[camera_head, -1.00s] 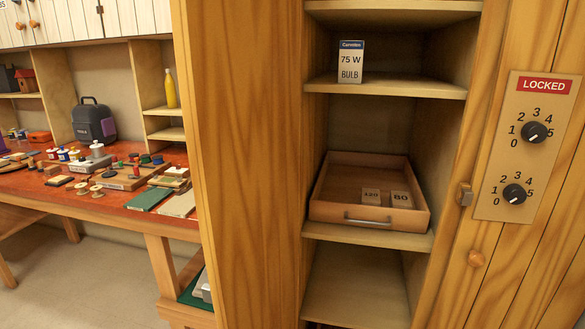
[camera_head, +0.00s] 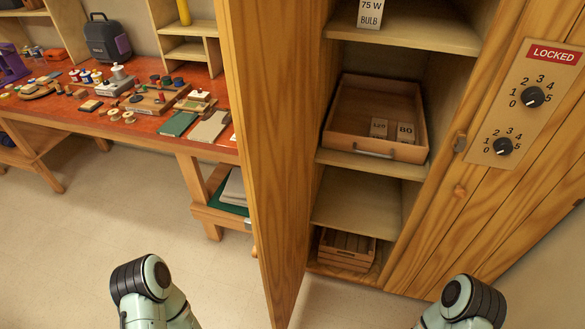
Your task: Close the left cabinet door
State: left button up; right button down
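The left cabinet door (camera_head: 265,130) is a tall wooden panel that stands open, swung out toward me on the left side of the cabinet opening. The shelves behind it are in plain view. Parts of my two arms show at the bottom edge, one left of the door and one right of the opening, both apart from the door. Neither gripper's fingers are in view. The right cabinet door (camera_head: 510,190) is shut and carries a panel (camera_head: 527,105) with two dials and a red LOCKED sign.
On the cabinet shelves are a bulb box (camera_head: 370,14), a wooden drawer tray (camera_head: 345,112) with small blocks, and a slatted crate (camera_head: 346,249) at the bottom. A red-topped workbench (camera_head: 60,110) with many small items stands left. The floor (camera_head: 75,235) between is clear.

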aim_at(269, 49)
jog(key=j+z, duration=0.45)
jog(key=j, duration=0.25)
jog(key=j+z, duration=0.45)
jog(key=j, duration=0.3)
jog(key=j+z, duration=0.25)
jog(key=j, duration=1.45)
jog(key=i+l, duration=0.1)
jog(key=l, duration=0.55)
jog(key=i, duration=0.05)
